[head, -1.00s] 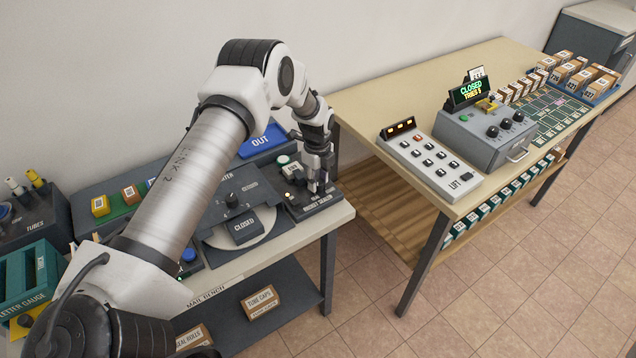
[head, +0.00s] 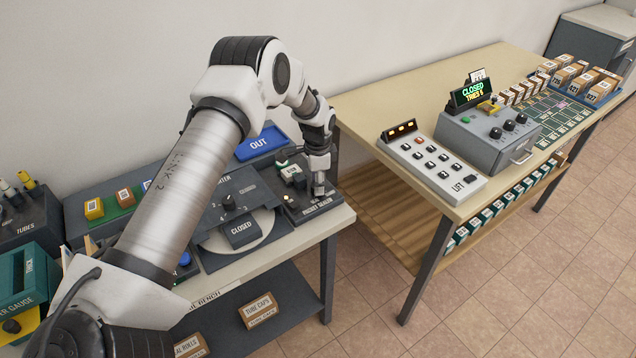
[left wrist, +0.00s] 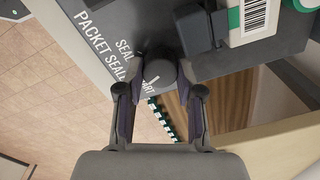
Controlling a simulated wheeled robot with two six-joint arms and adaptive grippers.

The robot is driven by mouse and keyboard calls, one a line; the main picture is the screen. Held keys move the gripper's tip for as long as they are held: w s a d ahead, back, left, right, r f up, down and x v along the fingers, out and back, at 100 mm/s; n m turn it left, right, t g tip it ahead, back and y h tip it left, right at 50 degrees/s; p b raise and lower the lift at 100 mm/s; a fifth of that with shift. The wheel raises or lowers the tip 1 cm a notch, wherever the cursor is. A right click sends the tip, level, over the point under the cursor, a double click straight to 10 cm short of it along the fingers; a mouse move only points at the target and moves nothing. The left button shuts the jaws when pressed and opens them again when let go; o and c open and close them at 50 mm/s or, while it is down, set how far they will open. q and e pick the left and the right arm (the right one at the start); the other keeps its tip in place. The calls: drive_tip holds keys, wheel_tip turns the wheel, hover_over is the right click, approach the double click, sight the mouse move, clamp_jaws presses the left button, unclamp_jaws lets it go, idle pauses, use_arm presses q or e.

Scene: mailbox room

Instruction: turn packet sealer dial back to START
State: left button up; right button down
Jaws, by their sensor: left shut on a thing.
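The packet sealer (head: 305,205) is a dark unit at the right end of the mail bench. My left gripper (head: 319,190) points down over its front right part. In the left wrist view my left gripper (left wrist: 159,82) is shut on the round dark dial (left wrist: 158,68). White lettering beside it reads SEAL and PACKET SEALER, and part of START shows by the dial. The gripper hides much of the dial, so I cannot tell its exact setting. My right gripper is in neither view.
A disc with a CLOSED plate (head: 243,232) is left of the sealer. A blue OUT tray (head: 262,142) lies behind. A second table (head: 400,95) with a LIST keypad (head: 433,165) and grey box (head: 485,138) stands right, across a floor gap.

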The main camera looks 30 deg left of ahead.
use_arm(q)
drive_tip(key=shift+s+f+n, duration=0.15)
drive_tip(key=shift+n, duration=0.45)
drive_tip(key=shift+s+f+n, duration=0.15)
drive_tip(key=shift+n, duration=0.45)
drive_tip(key=o, duration=1.2)
drive_tip(key=shift+c, duration=0.2)
drive_tip(key=shift+w+r, duration=0.1)
drive_tip(key=shift+w, duration=0.05)
drive_tip(key=shift+r, duration=0.1)
drive_tip(key=shift+r, duration=0.3)
wheel_tip(320, 180, up, 11)
drive_tip(key=shift+r, duration=0.1)
